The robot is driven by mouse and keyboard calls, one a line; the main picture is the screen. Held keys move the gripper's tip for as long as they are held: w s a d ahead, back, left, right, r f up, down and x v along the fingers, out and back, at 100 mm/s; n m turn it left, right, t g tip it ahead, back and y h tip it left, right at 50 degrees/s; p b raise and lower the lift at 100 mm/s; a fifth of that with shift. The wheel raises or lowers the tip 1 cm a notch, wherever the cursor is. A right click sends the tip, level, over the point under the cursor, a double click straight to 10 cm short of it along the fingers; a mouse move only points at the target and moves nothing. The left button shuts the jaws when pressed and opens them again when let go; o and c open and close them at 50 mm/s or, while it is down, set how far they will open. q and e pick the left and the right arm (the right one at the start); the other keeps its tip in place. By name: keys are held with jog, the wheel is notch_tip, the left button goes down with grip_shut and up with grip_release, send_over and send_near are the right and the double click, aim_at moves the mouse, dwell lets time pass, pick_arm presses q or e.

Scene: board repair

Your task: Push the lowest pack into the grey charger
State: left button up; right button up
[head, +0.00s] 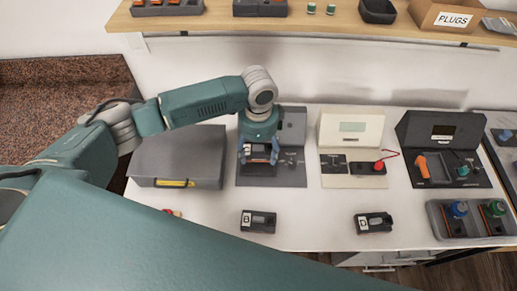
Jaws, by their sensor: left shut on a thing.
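The grey station (290,178), which looks like the charger, stands at the back of the table with a raised back panel. My left gripper (260,153) points down over its left half, shut on a small dark pack (260,149). The pack is at the station's base; I cannot tell how deep it sits, and the gripper hides part of it. Two similar packs lie on the table front: one marked B (258,222) and one marked D (374,223). My right gripper is not in view.
A grey case (180,152) stands left of the station. A white tester (350,130) with a red-topped part and a black station (440,130) stand to the right. A grey tray (470,234) holds several parts. A shelf (300,22) runs above. My teal arm covers the lower left.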

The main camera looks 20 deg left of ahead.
pick_arm(q)
jog(key=shift+f+b, duration=0.4)
jog(key=shift+b, duration=0.05)
jog(key=shift+f+b, duration=0.3)
jog(key=shift+b, duration=0.1)
notch_tip(320, 180, down, 2)
jog(key=b, duration=0.3)
jog(key=shift+f, duration=0.9)
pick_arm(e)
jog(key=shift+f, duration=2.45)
pick_arm(q)
jog(key=shift+r+p, duration=0.1)
jog(key=shift+p, duration=0.45)
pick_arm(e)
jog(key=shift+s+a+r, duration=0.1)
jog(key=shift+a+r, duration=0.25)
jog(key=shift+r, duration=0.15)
pick_arm(q)
jog(key=shift+p, duration=0.5)
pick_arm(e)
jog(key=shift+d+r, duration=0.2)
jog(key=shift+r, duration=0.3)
pick_arm(q)
jog(key=shift+f, duration=0.45)
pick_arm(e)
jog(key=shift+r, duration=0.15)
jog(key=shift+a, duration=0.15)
